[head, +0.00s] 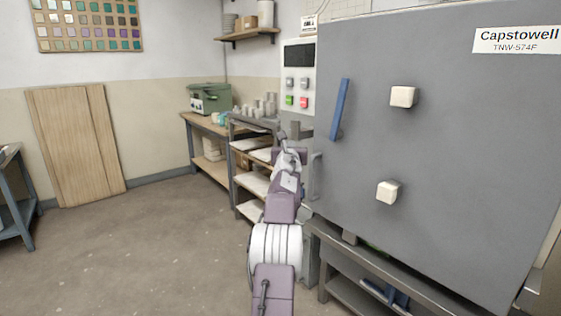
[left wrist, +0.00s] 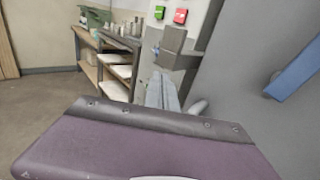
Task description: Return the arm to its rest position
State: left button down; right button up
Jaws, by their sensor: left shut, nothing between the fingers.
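My left arm reaches forward from the bottom of the head view, and its gripper (head: 284,143) is near the left edge of the big grey kiln (head: 450,140), below the control panel. In the left wrist view the gripper's grey fingers (left wrist: 161,88) are together with nothing between them. They point toward a small grey box (left wrist: 172,42) below the panel buttons; I cannot tell how wide the gap is. My right gripper is not in view.
The kiln front carries a blue handle (head: 340,109) and two pale blocks. A control panel (head: 298,80) is to its left. A shelf rack (head: 250,182) with white slabs and a wooden bench (head: 202,126) stand behind my arm. The floor (head: 140,255) at left is clear.

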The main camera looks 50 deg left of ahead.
pick_arm(q)
jog(key=s+b, duration=0.2)
jog(key=s, duration=0.2)
jog(key=shift+s, duration=0.25)
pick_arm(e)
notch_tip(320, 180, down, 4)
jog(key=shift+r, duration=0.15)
